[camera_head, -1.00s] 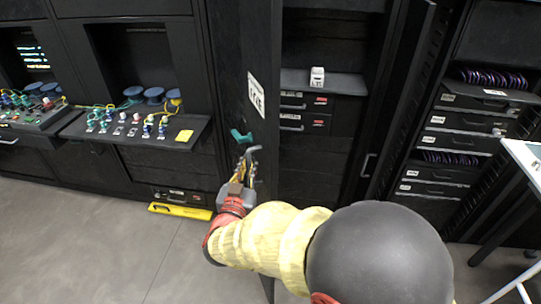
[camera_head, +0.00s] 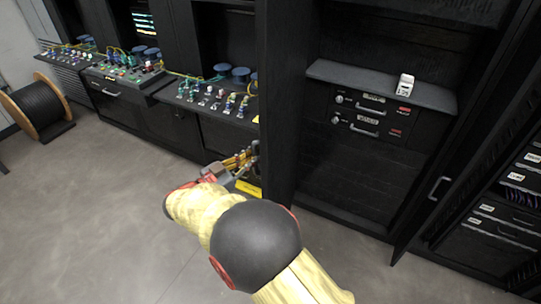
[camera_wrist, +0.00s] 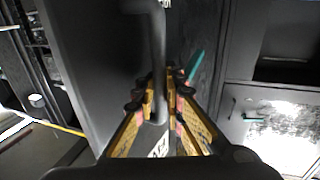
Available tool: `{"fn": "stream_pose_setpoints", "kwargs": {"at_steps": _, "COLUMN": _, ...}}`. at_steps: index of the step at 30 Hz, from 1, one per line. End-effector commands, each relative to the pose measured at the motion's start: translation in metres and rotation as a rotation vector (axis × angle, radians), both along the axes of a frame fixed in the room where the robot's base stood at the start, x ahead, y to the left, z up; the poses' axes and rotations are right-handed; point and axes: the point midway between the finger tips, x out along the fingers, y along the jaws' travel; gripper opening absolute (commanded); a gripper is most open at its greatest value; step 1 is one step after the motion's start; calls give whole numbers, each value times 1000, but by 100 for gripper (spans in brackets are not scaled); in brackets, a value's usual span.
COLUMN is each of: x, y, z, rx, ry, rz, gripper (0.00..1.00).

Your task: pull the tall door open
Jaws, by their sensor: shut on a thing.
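The tall black door (camera_head: 284,100) stands open, seen nearly edge-on in the head view, left of the cabinet interior it uncovers. Its grey bar handle (camera_wrist: 157,48) runs vertically in the wrist view. My gripper (camera_head: 251,156) is at the door's left side, shut on this handle; in the wrist view its yellow and black fingers (camera_wrist: 158,97) close on both sides of the bar. A teal piece (camera_wrist: 196,64) shows just right of the fingers. The door hides most of its handled face in the head view.
The open cabinet holds a shelf (camera_head: 335,75) with a small white device (camera_head: 405,85) and drawer units below. Another door with a handle (camera_head: 439,188) stands right. Workbenches (camera_head: 205,100) line the left wall, with a yellow item near my gripper. A cable reel (camera_head: 40,108) is far left. The floor (camera_head: 100,210) is clear.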

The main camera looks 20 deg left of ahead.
Motion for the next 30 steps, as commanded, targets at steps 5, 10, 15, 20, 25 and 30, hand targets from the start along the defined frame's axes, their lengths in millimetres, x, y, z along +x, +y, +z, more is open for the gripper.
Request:
{"fn": "stream_pose_setpoints", "kwargs": {"at_steps": 5, "x": 0, "y": 22, "z": -2, "rx": -2, "ry": 3, "rz": -31, "gripper": 0}}
{"fn": "stream_pose_setpoints", "kwargs": {"at_steps": 10, "x": 1, "y": 34, "z": -2, "rx": -3, "ry": 3, "rz": -51, "gripper": 0}}
{"fn": "stream_pose_setpoints", "kwargs": {"at_steps": 15, "x": 1, "y": 40, "z": -2, "rx": -1, "ry": 2, "rz": -61, "gripper": 0}}
{"fn": "stream_pose_setpoints", "kwargs": {"at_steps": 20, "x": 1, "y": 41, "z": -2, "rx": -1, "ry": 2, "rz": -63, "gripper": 0}}
{"fn": "stream_pose_setpoints", "kwargs": {"at_steps": 25, "x": 1, "y": 42, "z": -1, "rx": -1, "ry": 2, "rz": -63, "gripper": 0}}
{"fn": "stream_pose_setpoints", "kwargs": {"at_steps": 30, "x": 1, "y": 42, "z": -1, "rx": -1, "ry": 0, "rz": -63, "gripper": 13}}
